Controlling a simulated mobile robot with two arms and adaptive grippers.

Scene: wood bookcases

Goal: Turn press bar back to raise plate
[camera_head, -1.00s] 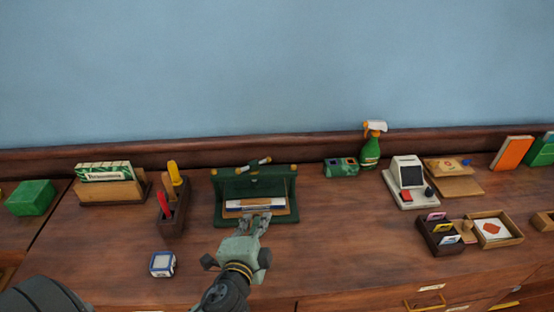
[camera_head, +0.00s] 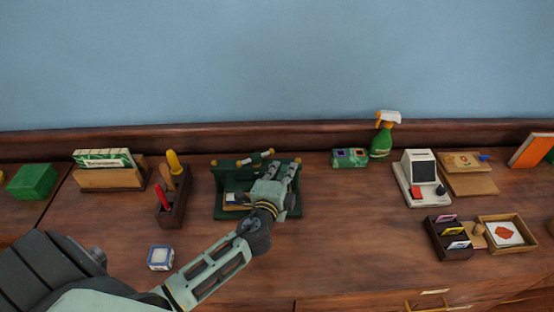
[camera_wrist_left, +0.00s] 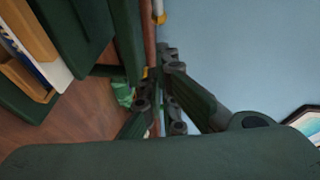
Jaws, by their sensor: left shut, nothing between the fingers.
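The dark green press (camera_head: 226,178) stands on the wooden top near the wall. Its press bar (camera_head: 256,158), with pale and yellow ends, lies tilted across the top. A white and blue item lies between wooden boards in the press; in the wrist view these boards (camera_wrist_left: 26,35) show at the upper left, beside the press frame (camera_wrist_left: 85,35). My left gripper (camera_head: 292,170) is shut and empty at the right side of the press, its fingers pointing toward the wall. It hides part of the press. In the wrist view its fingers (camera_wrist_left: 160,98) are close together. My right gripper is not in view.
A dark holder (camera_head: 174,208) with red and yellow handles stands left of the press. A small blue-white box (camera_head: 160,257) sits in front. A green box (camera_head: 350,157) and spray bottle (camera_head: 382,140) stand to the right.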

